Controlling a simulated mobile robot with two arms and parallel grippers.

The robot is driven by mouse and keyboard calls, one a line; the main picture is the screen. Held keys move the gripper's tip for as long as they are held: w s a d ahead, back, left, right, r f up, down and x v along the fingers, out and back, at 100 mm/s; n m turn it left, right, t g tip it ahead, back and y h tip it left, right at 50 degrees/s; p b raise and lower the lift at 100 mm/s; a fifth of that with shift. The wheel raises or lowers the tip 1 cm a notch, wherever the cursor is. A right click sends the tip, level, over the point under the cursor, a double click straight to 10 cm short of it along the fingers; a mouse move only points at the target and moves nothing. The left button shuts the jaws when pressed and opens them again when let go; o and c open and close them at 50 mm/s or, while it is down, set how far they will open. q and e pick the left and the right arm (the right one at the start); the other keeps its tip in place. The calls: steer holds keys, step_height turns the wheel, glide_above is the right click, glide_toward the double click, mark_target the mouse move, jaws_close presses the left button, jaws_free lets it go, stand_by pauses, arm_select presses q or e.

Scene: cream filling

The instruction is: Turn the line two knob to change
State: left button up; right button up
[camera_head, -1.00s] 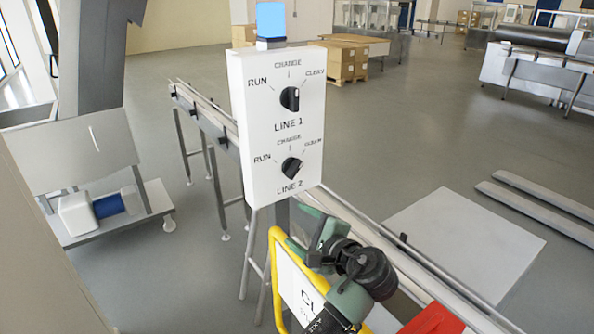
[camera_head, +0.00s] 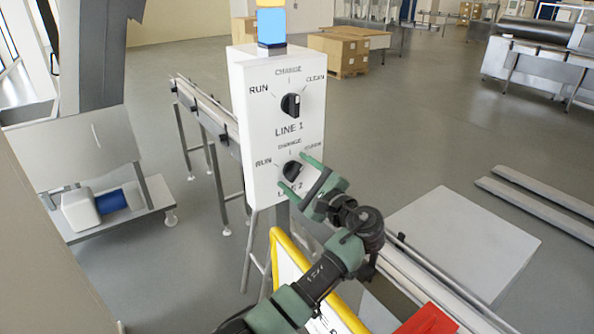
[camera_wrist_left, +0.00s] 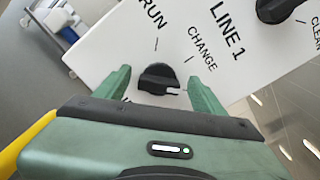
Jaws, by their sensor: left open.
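A white control box (camera_head: 262,130) carries two black knobs. The line two knob (camera_head: 291,171) is the lower one, under its own RUN, CHANGE and CLEAN labels. It also shows in the left wrist view (camera_wrist_left: 155,78), where its white mark points right, away from RUN and past the CHANGE tick, towards the CLEAN side. My left gripper (camera_head: 296,174) is open, with one green finger on each side of this knob. In the left wrist view the fingers (camera_wrist_left: 159,76) stand apart from it, with gaps visible. The CLEAN label is partly hidden by a finger. My right gripper is not in view.
The line one knob (camera_head: 291,105) is just above. A lamp (camera_head: 271,26) tops the box. A yellow-framed sign (camera_head: 283,252) stands below my left arm, near a red object (camera_head: 430,319). A conveyor (camera_head: 205,110) runs behind the box.

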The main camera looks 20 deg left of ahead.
arm_select(q)
steer(key=c, duration=1.4)
steer(key=shift+o, duration=0.2)
steer(key=shift+a+f+n+b, duration=0.1)
steer(key=shift+f+n+b, duration=0.15)
steer(key=shift+n+b, duration=0.4)
steer(key=n+b, duration=0.3)
steer(key=b, duration=0.2)
steer(key=n+b, duration=0.2)
steer(key=b, duration=0.1)
steer(key=shift+f+n, duration=0.25)
steer(key=shift+n, duration=0.1)
steer(key=shift+r+n+b, duration=0.15)
steer(key=shift+n+b, duration=0.85)
steer(key=shift+b, duration=0.3)
steer(key=o, duration=1.4)
steer(key=shift+c, duration=0.2)
steer(key=shift+s+r, duration=0.1)
